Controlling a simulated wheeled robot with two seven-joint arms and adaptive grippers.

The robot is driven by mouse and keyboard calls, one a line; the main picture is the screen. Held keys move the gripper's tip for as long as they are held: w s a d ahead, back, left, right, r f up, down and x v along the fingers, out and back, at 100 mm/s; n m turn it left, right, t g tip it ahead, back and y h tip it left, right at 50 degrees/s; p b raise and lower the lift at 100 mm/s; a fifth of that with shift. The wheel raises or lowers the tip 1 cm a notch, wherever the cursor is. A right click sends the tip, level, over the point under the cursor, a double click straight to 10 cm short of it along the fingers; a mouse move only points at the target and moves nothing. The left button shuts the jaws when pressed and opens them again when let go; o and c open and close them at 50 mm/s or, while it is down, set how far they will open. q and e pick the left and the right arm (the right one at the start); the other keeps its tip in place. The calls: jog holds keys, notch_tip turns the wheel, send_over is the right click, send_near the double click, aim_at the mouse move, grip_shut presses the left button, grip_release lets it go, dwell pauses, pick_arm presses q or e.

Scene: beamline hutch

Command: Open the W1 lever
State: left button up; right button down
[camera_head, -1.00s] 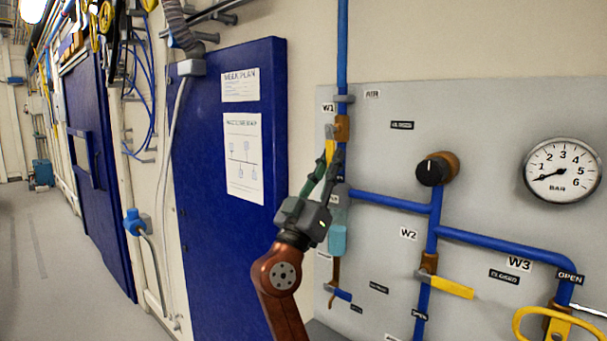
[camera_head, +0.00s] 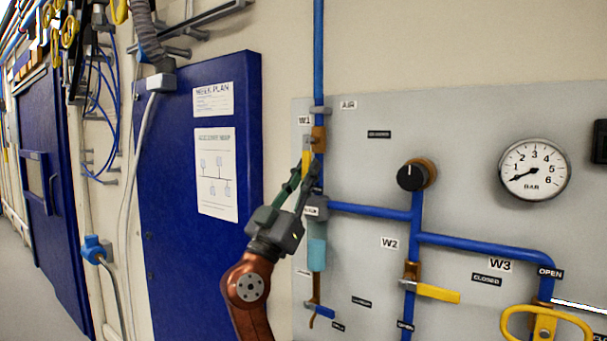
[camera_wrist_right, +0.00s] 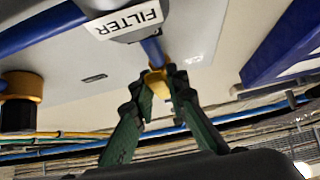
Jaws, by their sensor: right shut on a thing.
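The W1 lever (camera_head: 307,153) is a yellow handle on a brass valve (camera_head: 318,139) on the blue pipe, beside the W1 label (camera_head: 304,120). It hangs down, close to in line with the pipe. My right gripper (camera_head: 301,178) comes from below left, with its green fingers shut on the lever's lower part. In the right wrist view the fingertips (camera_wrist_right: 160,84) close around the yellow lever (camera_wrist_right: 156,82), partly hiding it. My left gripper is in neither view.
A filter (camera_head: 316,245) hangs below on the same pipe. The W2 lever (camera_head: 438,293) points right; the W3 yellow handle (camera_head: 545,325) is at lower right. A black knob (camera_head: 411,177) and a gauge (camera_head: 534,170) are on the panel. A blue door (camera_head: 160,200) stands left.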

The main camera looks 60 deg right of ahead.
jog(key=c, duration=1.9)
grip_release()
jog(key=shift+w, duration=0.1)
jog(key=v, duration=1.2)
